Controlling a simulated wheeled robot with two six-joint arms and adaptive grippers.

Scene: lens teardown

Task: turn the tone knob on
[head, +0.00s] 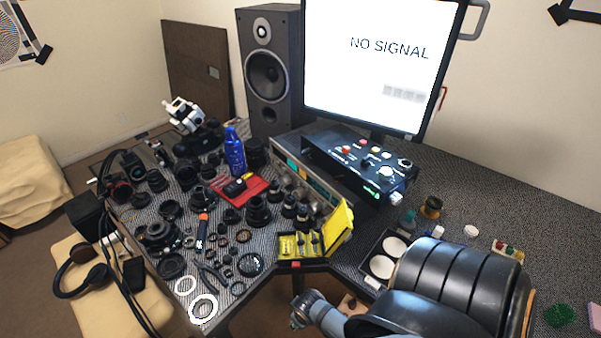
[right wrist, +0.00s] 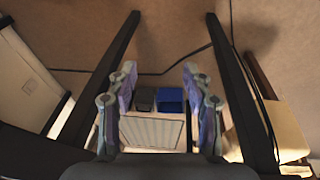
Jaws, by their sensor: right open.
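The black control box (head: 350,170) stands on the desk below the monitor. Its top carries several small controls, including a red one (head: 346,150), a pale round one (head: 387,172) and a dark one at the right end (head: 404,162). A green light shows near its front right. The labels are too small to read, so I cannot tell which is the tone knob. My right gripper (right wrist: 160,102) is open in the right wrist view, with nothing between its fingers; the box is not in that view. My left gripper is not in view.
The monitor (head: 375,60) rises behind the box. A yellow case (head: 340,225) and crowded lens parts lie to the left.

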